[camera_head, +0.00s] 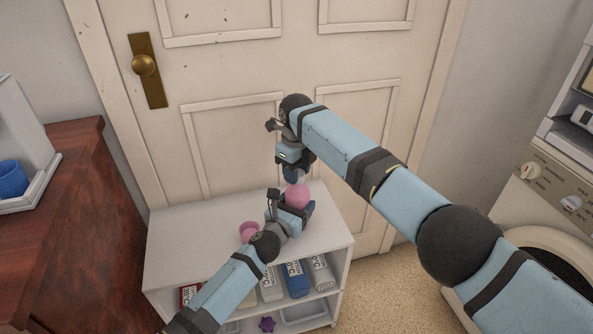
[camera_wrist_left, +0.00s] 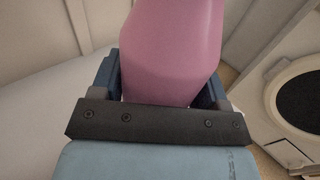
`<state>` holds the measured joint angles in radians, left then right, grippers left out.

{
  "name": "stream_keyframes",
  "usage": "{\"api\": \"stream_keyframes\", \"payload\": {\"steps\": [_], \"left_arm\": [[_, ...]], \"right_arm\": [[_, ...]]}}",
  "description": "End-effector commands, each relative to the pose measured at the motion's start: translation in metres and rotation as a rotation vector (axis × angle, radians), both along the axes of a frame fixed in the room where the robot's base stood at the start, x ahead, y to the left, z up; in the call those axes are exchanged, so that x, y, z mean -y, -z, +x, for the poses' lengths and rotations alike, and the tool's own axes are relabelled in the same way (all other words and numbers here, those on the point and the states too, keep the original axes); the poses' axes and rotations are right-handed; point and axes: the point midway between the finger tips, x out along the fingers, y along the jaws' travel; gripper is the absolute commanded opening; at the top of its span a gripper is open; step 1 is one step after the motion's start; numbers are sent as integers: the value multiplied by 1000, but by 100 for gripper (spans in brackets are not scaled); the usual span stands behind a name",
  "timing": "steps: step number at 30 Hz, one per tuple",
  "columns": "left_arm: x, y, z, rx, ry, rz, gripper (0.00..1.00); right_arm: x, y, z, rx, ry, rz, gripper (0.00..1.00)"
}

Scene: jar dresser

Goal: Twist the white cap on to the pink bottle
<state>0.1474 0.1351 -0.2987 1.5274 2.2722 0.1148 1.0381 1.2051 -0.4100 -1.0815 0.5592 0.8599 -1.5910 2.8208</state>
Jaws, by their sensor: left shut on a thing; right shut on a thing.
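The pink bottle (camera_head: 297,195) is held above the white dresser top in the head view. My left gripper (camera_head: 297,211) is shut on it, and the bottle also shows large between the fingers in the left wrist view (camera_wrist_left: 170,50). My right gripper (camera_head: 299,175) is directly above the bottle, pointing down and shut. A small pale patch between its fingers, at the bottle's top, looks like the white cap (camera_head: 300,177); it is mostly hidden. I cannot tell whether the cap touches the bottle or how it sits.
The white dresser (camera_head: 330,238) has a pink ring-like or cup-like thing (camera_head: 249,231) on top and several containers on the shelf below. A dark wood cabinet (camera_head: 75,215) stands left, a washing machine (camera_head: 545,215) right, a door (camera_head: 230,90) behind.

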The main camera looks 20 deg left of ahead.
Motion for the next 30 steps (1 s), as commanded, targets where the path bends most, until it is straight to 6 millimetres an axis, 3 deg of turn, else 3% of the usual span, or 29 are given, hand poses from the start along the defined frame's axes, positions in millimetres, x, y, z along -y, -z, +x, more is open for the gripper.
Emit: {"api": "stream_keyframes", "payload": {"steps": [11,12,15,25,30], "left_arm": [[0,1,0,-2,-1,-1,2],[0,1,0,-2,-1,-1,2],[0,1,0,-2,-1,0,2],[0,1,0,-1,-1,0,2],[0,1,0,-1,-1,0,2]], "right_arm": [[0,0,0,0,73,0,17],[0,0,0,1,73,0,40],[0,0,0,0,72,0,63],[0,-3,0,0,71,0,64],[0,-20,0,1,70,2,64]]}}
